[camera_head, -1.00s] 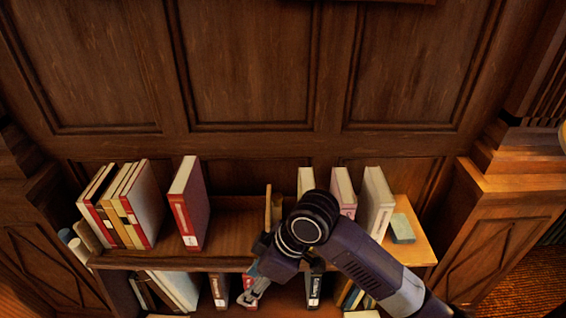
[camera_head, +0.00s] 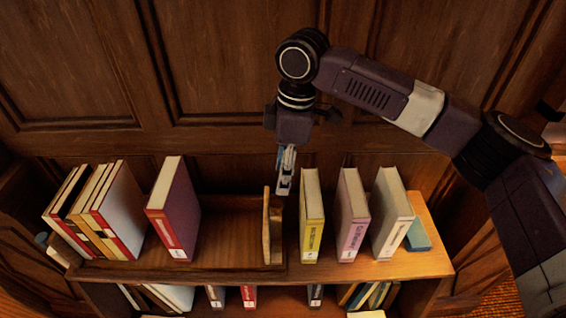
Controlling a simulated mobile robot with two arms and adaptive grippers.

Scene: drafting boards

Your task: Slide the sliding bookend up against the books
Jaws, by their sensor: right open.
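The sliding bookend (camera_head: 272,232) is a thin upright wooden piece standing on the top shelf, right of a bare stretch of wood. To its left, across a gap, a red book (camera_head: 176,212) stands alone. Further left, several books (camera_head: 113,212) lean together. To its right stand a yellow book (camera_head: 312,217), a pink book (camera_head: 351,215) and a pale grey book (camera_head: 391,215), with small gaps between them. My right gripper (camera_head: 285,182) is open and points down above and just behind the bookend, not visibly touching it. My left gripper is out of view.
The top shelf (camera_head: 225,235) is bare between the red book and the bookend. A small blue box (camera_head: 418,236) lies at the right end. More books (camera_head: 180,297) stand on the lower shelf. A panelled wooden wall (camera_head: 215,65) rises close behind.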

